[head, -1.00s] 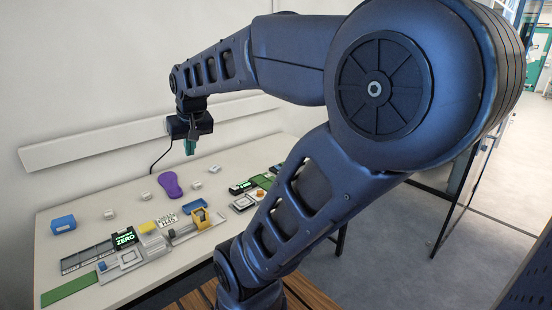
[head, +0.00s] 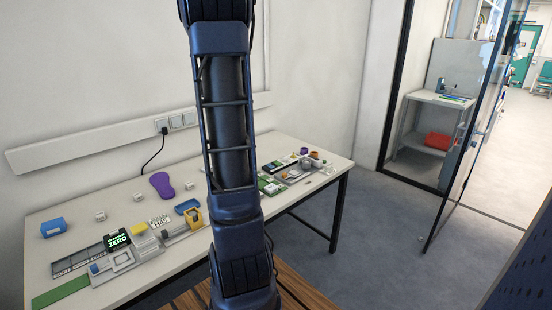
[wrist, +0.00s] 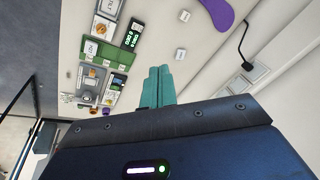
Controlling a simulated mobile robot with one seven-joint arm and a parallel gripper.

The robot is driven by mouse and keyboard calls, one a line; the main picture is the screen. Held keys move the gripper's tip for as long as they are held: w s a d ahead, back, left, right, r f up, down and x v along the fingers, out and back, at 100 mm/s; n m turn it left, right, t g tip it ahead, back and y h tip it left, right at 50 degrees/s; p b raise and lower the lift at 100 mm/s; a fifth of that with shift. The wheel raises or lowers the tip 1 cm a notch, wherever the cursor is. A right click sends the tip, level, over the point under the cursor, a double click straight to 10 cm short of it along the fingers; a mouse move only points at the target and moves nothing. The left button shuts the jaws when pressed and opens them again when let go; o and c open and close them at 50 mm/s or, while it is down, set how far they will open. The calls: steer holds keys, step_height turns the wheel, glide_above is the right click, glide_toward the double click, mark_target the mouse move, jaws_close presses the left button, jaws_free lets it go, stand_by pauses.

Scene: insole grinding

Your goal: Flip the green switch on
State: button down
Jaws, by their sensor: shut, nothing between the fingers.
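My gripper (wrist: 158,86) shows in the wrist view as two teal fingers pressed together with nothing between them, above the table. It is outside the head view. I cannot make out a green switch for certain in any view. A green board with small devices (wrist: 112,48) lies left of the fingers in the wrist view. The same group of devices (head: 272,186) is on the right part of the table in the head view, partly hidden behind my arm. A small display with green digits (wrist: 133,34) stands beside it.
The white table (head: 330,158) also holds a purple insole (head: 162,184), a blue box (head: 54,227), small white cubes and a display reading ZERO (head: 117,239). Wall sockets (head: 176,121) with a plugged black cable are behind. A glass door (head: 470,140) stands at the right.

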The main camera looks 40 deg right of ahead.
steer(key=w+d+f+m, duration=0.1)
steer(key=w+d+f, duration=0.2)
steer(key=d, duration=0.4)
steer(key=w+d+f+m, duration=0.2)
steer(key=d, duration=0.4)
steer(key=m+g, duration=0.1)
steer(key=m, duration=0.5)
glide_above(277, 163)
steer(key=s, duration=0.2)
step_height(277, 163, down, 20)
steer(key=w+f, duration=0.1)
steer(key=f, duration=0.3)
steer(key=w+f, duration=0.1)
steer(key=f, duration=0.8)
steer(key=shift+w+f, duration=0.2)
steer(key=shift+w, duration=0.2)
